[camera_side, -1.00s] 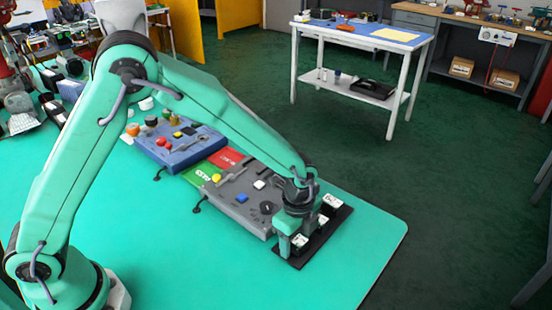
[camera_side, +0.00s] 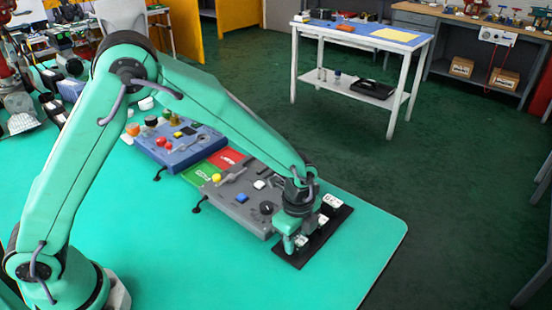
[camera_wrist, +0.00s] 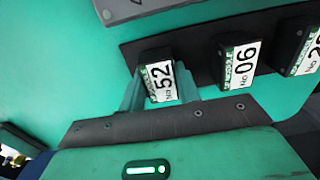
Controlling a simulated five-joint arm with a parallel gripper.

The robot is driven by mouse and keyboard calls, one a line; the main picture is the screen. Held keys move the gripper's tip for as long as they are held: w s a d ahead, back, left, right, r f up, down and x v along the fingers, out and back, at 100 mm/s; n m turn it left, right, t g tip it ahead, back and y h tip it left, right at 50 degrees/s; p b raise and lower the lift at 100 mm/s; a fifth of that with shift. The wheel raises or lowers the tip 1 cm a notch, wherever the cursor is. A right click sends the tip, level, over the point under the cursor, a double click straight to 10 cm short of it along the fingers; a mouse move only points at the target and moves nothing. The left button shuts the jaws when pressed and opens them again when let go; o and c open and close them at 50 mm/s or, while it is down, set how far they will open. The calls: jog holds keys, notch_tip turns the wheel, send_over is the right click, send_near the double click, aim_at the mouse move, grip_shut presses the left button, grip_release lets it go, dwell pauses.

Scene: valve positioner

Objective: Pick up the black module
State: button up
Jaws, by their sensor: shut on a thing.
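Black modules with white number labels stand in a row on a black rack (camera_side: 322,237) at the near right end of the bench. My gripper (camera_wrist: 160,92) is shut on the module labelled 52 (camera_wrist: 158,80), with one finger on each side of it. The module still sits at the rack. The module labelled 06 (camera_wrist: 240,66) stands beside it, and a third module (camera_wrist: 299,48), its label partly cut off, is at the right edge of the wrist view. In the side view my gripper (camera_side: 290,246) is low at the rack's near end and partly hides the held module.
A grey panel (camera_side: 240,199) with knobs and buttons lies left of the rack. A blue panel (camera_side: 178,145) and red and green plates (camera_side: 226,158) lie farther back. The green bench top (camera_side: 365,240) is clear right of the rack.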

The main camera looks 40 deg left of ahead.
jog(key=shift+r, duration=0.15)
notch_tip(320, 180, up, 4)
jog(key=shift+f, duration=0.25)
jog(key=s+d+r, duration=0.6)
jog(key=s+r, duration=0.1)
jog(key=s, duration=0.3)
jog(key=shift+d, duration=0.15)
jog(key=shift+r, duration=0.1)
jog(key=shift+w, duration=0.15)
jog(key=w+a, duration=1.1)
jog(key=a, duration=0.4)
jog(key=w+a, duration=1.2)
jog(key=a, duration=0.4)
jog(key=shift+a+f, duration=0.2)
jog(key=shift+f, duration=0.2)
